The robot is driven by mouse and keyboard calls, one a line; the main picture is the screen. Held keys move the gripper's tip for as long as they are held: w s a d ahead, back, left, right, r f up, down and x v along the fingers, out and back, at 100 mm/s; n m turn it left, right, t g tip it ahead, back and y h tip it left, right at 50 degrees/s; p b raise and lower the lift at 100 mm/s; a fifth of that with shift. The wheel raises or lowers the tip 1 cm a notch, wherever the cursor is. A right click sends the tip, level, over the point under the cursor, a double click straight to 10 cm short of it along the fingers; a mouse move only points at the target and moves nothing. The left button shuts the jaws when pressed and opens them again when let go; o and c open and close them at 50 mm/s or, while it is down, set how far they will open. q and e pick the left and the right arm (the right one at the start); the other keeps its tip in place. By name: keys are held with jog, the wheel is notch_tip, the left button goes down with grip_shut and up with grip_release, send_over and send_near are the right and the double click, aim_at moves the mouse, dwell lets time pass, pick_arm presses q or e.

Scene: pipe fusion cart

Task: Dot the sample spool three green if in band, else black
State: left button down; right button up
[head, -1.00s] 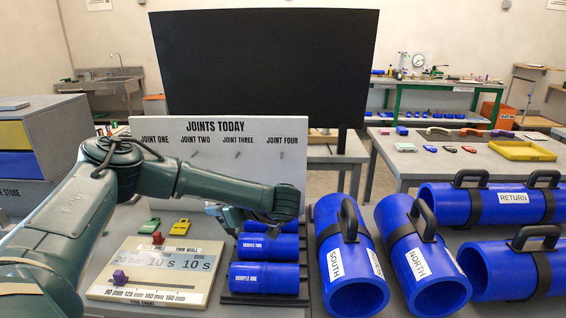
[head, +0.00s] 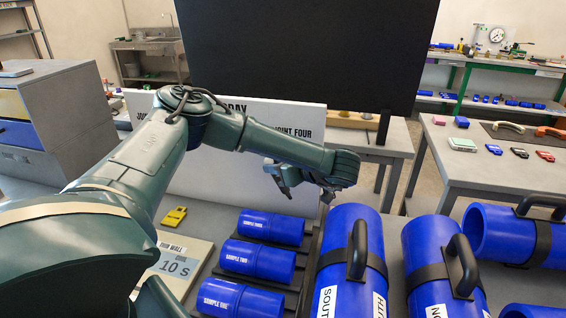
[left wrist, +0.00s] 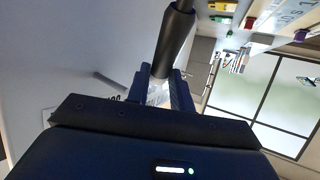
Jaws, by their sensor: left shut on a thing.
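Sample spool three (head: 271,227) is the farthest of three blue spools lying in a row on a dark rack. Its label faces left, and no dot shows on it. Sample two (head: 257,261) and sample one (head: 231,299) lie nearer. My left gripper (head: 282,182) is raised behind and above spool three, apart from it. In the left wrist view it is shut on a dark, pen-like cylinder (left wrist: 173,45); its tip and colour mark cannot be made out. My right gripper is not in view.
The joints board (head: 240,150) stands behind the spools, partly hidden by my left arm. Large blue pipes with handles, one marked south (head: 348,235), lie close on the right.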

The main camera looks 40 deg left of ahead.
aim_at(278, 189)
pick_arm(q)
jog(key=shift+s, duration=0.1)
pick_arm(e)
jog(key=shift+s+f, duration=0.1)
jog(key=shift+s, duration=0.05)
pick_arm(q)
jog(key=shift+f+b, duration=0.3)
jog(key=shift+f, duration=0.4)
jog(key=shift+f+b, duration=0.5)
jog(key=shift+f, duration=0.85)
jog(key=shift+f+b, duration=0.3)
jog(key=shift+f, duration=0.85)
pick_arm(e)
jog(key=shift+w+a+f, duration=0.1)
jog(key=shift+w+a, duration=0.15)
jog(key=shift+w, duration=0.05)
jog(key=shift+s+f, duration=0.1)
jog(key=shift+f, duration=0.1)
pick_arm(q)
jog(key=shift+f, duration=0.2)
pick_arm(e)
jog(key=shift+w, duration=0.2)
